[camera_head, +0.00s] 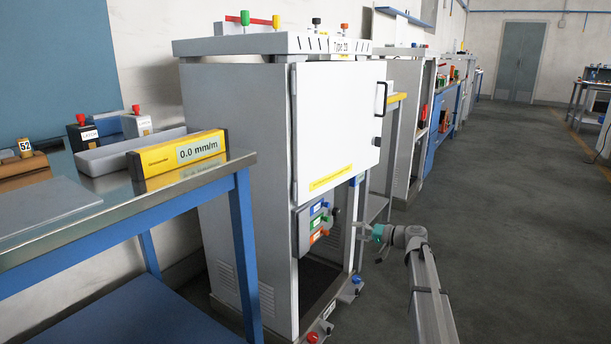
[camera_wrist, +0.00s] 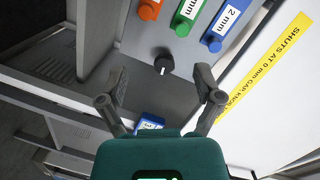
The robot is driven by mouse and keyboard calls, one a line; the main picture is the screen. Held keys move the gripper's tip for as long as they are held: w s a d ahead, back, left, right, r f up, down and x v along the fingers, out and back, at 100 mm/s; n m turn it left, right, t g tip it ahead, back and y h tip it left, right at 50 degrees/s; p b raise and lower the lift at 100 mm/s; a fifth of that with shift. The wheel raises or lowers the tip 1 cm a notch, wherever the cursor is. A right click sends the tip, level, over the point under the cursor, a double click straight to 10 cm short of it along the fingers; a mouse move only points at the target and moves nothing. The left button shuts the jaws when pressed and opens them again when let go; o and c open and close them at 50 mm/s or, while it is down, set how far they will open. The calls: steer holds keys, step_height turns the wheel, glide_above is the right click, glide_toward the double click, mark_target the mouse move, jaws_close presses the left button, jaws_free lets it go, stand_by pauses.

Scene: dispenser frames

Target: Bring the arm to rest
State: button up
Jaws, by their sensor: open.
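My gripper (camera_head: 362,229) is in front of the lower opening of the grey cabinet (camera_head: 240,130), just right of a panel with coloured labelled pieces (camera_head: 317,220). My arm reaches to it from the lower right. In the wrist view my gripper (camera_wrist: 162,84) is open, with nothing between its two dark fingers. A black knob (camera_wrist: 164,63) on the panel shows just beyond the fingertips, between them in the picture. I cannot tell the exact gap to it. Orange, green (camera_wrist: 188,16) and blue (camera_wrist: 222,24) pieces sit above it, the latter two marked 2 mm.
The cabinet's white door (camera_head: 335,115) hangs above my gripper. A blue-framed table (camera_head: 240,165) with a yellow level (camera_head: 178,155) stands at the left. More cabinets line the wall behind. The grey floor (camera_head: 510,200) at the right is clear.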

steer(key=s+a+f+n+g+h+p, duration=0.1)
steer(key=s+a+f+g+h+p, duration=0.2)
steer(key=s, duration=0.6)
steer(key=s+a+f+n+g+h+p, duration=0.1)
steer(key=s+a+g+h+p, duration=0.3)
steer(key=s, duration=0.5)
steer(key=s+d+r+g+h+p, duration=0.1)
steer(key=s+h+p, duration=0.2)
steer(key=s, duration=0.6)
steer(key=s+d+r+g+h+p, duration=0.1)
steer(key=s+d+h+p, duration=0.2)
steer(key=s, duration=0.5)
step_height(320, 180, up, 37)
steer(key=a+p, duration=0.1)
steer(key=p, duration=3.6)
steer(key=shift+a+f+h, duration=0.2)
steer(key=shift+h, duration=0.2)
